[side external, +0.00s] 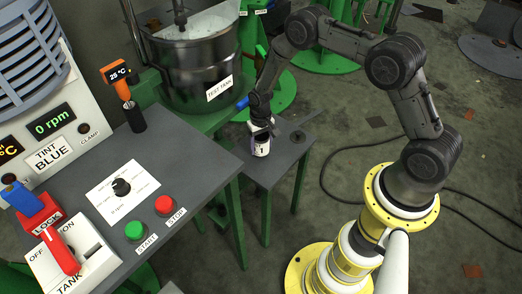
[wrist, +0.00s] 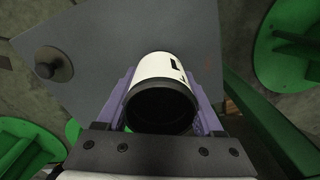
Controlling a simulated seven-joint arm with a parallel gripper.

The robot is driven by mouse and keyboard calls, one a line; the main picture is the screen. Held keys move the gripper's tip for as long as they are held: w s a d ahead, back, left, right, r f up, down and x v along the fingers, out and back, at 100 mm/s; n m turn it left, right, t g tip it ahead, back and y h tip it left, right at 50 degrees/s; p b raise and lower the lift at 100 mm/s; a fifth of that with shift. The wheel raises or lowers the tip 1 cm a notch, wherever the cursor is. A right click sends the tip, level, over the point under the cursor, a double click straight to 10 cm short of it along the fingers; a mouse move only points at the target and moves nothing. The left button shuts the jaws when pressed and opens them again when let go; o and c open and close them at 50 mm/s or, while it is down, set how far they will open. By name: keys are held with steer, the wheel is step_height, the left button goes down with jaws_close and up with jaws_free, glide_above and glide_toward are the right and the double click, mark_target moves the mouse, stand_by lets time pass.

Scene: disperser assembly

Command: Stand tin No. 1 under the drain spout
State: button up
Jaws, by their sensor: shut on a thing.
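Tin No. 1 (side external: 261,147) is a small white cylinder with a dark mark on its side. It is upright at the low grey side table, below the tank; I cannot tell whether its base touches the top. My gripper (side external: 260,131) comes down from above and is shut on it. In the wrist view the tin (wrist: 157,68) shows a dark, open-looking mouth, with the purple fingers of my gripper (wrist: 162,102) on either side. The test tank (side external: 195,65) is a dark steel vessel. A blue handle (side external: 242,103) shows at its lower right. The drain spout cannot be made out.
The low table (side external: 245,165) has a dark round knobbed piece (side external: 298,137) at its right, also seen in the wrist view (wrist: 53,65). The control bench (side external: 185,150) with buttons and switches stands at the left. The low table's top is otherwise mostly clear.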

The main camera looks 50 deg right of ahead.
steer(key=shift+f, duration=1.45)
steer(key=o, duration=1.5)
steer(key=shift+o, duration=0.2)
step_height(320, 180, up, 25)
steer(key=s+a+t, duration=0.1)
steer(key=s+a+r+n+t, duration=0.2)
steer(key=s+r, duration=0.5)
steer(key=r, duration=0.6)
steer(key=s+r+n+t, duration=0.1)
steer(key=s+r, duration=0.2)
steer(key=s, duration=0.7)
steer(key=s+a+r+n+t, duration=0.1)
steer(key=s+r, duration=0.3)
steer(key=s, duration=0.6)
steer(key=shift+s+a+r+t, duration=0.25)
steer(key=shift+s+t, duration=0.05)
steer(key=shift+s, duration=0.1)
